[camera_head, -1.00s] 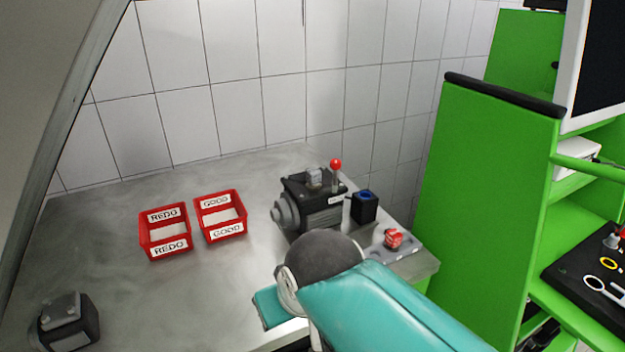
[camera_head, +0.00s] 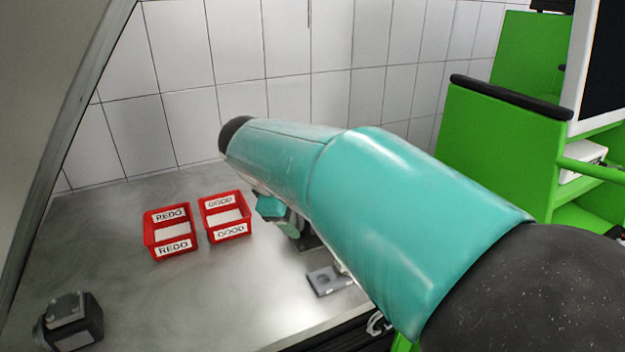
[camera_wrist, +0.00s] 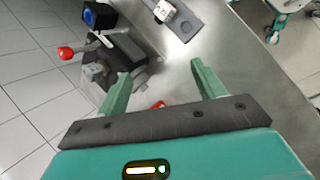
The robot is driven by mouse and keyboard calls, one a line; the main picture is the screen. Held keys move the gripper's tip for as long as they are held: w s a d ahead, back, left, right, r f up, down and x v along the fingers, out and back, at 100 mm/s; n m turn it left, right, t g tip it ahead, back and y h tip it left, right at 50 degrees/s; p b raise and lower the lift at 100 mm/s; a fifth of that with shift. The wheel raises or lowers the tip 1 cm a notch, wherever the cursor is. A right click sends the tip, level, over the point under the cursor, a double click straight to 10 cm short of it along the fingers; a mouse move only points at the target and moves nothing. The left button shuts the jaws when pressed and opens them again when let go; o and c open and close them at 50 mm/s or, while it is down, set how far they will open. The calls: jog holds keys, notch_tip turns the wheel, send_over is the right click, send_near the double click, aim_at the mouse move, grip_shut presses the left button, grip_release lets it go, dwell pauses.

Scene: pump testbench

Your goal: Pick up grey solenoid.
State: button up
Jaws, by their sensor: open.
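In the wrist view, my gripper (camera_wrist: 160,67) is open, with nothing between its two green fingers. The dark pump (camera_wrist: 128,48) lies beyond the left finger, with a red-knobbed lever. A small grey block on its top, seemingly the grey solenoid (camera_wrist: 95,72), is left of and apart from the fingers. In the head view, my arm hides the pump and this block. Part of my gripper (camera_head: 270,208) shows below the arm, to the right of the GOOD bin; its fingers are not clear there.
Red bins marked REDO (camera_head: 171,247) and GOOD (camera_head: 228,234) stand on the metal table. A dark machine (camera_head: 72,325) sits front left. A flat plate (camera_head: 328,281) lies below my arm. A blue-topped black box (camera_wrist: 97,17) stands beside the pump. Green shelving (camera_head: 495,150) bounds the right.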

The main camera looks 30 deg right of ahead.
jog(key=w+d+n+g+h, duration=0.25)
jog(key=w+n+h, duration=0.6)
jog(key=w, duration=0.95)
jog(key=shift+t+y, duration=0.25)
jog(key=shift+t, duration=0.1)
jog(key=x, duration=1.4)
jog(key=shift+f, duration=0.1)
jog(key=c, duration=1.2)
